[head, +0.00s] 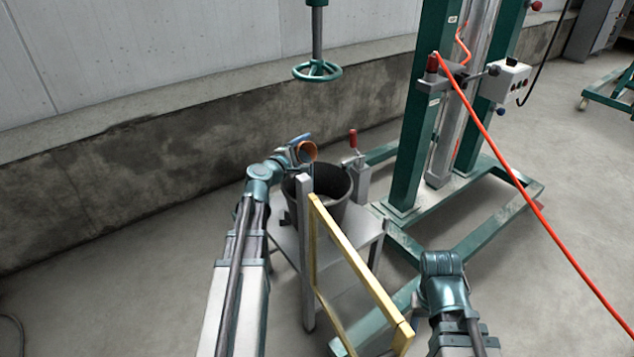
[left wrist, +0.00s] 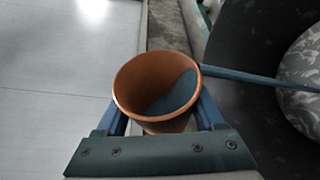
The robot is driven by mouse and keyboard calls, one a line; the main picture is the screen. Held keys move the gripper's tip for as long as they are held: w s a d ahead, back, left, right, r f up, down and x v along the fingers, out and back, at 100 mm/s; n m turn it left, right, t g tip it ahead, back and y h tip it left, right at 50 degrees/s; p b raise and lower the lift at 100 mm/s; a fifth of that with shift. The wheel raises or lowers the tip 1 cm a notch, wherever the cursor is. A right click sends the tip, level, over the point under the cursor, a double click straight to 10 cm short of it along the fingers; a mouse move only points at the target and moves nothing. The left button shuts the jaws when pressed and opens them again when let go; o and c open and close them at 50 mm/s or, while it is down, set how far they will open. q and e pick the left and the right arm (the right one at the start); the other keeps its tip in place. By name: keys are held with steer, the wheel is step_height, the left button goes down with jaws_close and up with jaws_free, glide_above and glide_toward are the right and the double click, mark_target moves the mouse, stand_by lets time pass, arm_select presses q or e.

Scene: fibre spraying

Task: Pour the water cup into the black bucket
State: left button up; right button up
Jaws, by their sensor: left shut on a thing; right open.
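The orange-brown cup (head: 308,152) is held by my left gripper (head: 297,148), tilted with its mouth towards the right, above the black bucket (head: 334,200). In the left wrist view the gripper's blue fingers (left wrist: 207,112) clasp the cup (left wrist: 132,97) from both sides. Dark blue-grey water (left wrist: 174,98) lies against the right side inside. A thin straight blue streak runs from the cup's rim across the bucket (left wrist: 245,120); it looks like a stream of water. My right gripper (head: 440,264) is at the lower right, empty and apart from everything; its fingers are hard to make out.
The bucket stands on a grey metal stand (head: 368,228). A yellow frame (head: 352,252) leans up in front of it. A green machine (head: 408,150) with a red hose (head: 505,170) is to the right. A green handwheel (head: 317,71) hangs above. A concrete wall (head: 130,180) is behind.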

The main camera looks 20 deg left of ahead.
arm_select(q)
steer(key=shift+d+r+m, duration=0.1)
steer(key=shift+m, duration=0.3)
steer(key=shift+s+d+f+m+t+b, duration=0.25)
steer(key=shift+d+m+b, duration=0.15)
steer(key=shift+b, duration=0.2)
steer(key=shift+s+d+f+m+t+b, duration=0.2)
steer(key=shift+d+m+t+b, duration=0.15)
steer(key=shift+b, duration=0.2)
stand_by(0.4)
steer(key=shift+d+r, duration=0.1)
steer(key=shift+r, duration=0.05)
steer(key=shift+w+a+r+n+g+p, duration=0.15)
steer(key=shift+w+a+r+n+p, duration=0.2)
steer(key=shift+p, duration=0.25)
steer(key=shift+w+a+r+n+g+p, duration=0.1)
steer(key=shift+a+r+n+g+p, duration=0.15)
steer(key=shift+a+p, duration=0.3)
steer(key=shift+a+f+n, duration=0.1)
steer(key=shift+f+n, duration=0.1)
steer(key=shift+n, duration=0.25)
steer(key=shift+f, duration=0.25)
steer(key=shift+g, duration=0.3)
